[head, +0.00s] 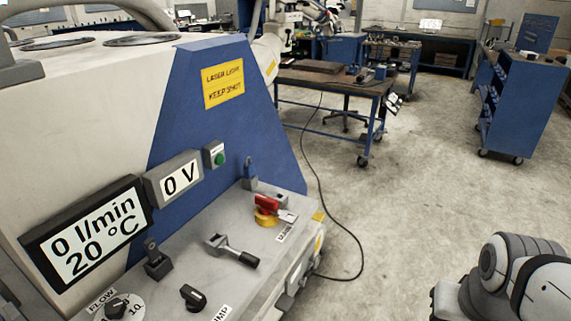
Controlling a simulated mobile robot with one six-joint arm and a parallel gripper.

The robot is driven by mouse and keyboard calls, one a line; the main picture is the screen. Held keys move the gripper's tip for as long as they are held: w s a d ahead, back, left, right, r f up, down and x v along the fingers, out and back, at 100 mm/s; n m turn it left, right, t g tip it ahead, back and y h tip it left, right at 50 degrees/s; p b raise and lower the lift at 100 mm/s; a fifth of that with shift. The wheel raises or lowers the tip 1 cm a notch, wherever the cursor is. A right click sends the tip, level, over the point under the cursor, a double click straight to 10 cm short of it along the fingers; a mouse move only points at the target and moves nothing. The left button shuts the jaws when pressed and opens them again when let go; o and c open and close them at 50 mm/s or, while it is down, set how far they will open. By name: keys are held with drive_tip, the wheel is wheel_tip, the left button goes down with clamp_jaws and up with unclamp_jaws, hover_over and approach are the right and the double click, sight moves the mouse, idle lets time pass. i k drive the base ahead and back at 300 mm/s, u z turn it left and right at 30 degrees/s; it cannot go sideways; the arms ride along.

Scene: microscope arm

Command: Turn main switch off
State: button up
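A red rotary handle on a yellow base (266,208), which looks like the main switch, sits near the far right end of the machine's sloping grey panel. A small white label lies just below it, too small to read surely. The red handle points roughly sideways; its set position cannot be told. Nothing of mine touches it. My grey and white arm links show at the lower right, well apart from the panel. My gripper is not in view.
The panel also holds a metal lever with a black grip (232,250), a black knob (193,297) and a FLOW dial (118,307). Displays read 0 V (178,179) and 0 l/min, 20 °C (88,231). A black cable (345,225) crosses the floor; floor right of the machine is otherwise clear.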

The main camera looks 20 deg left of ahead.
sight(269, 206)
drive_tip(key=u, duration=0.45)
drive_tip(key=i, duration=0.75)
drive_tip(key=u, duration=0.4)
drive_tip(key=k, duration=0.8)
drive_tip(key=u, duration=0.15)
drive_tip(key=i, duration=0.8)
drive_tip(key=z, duration=0.05)
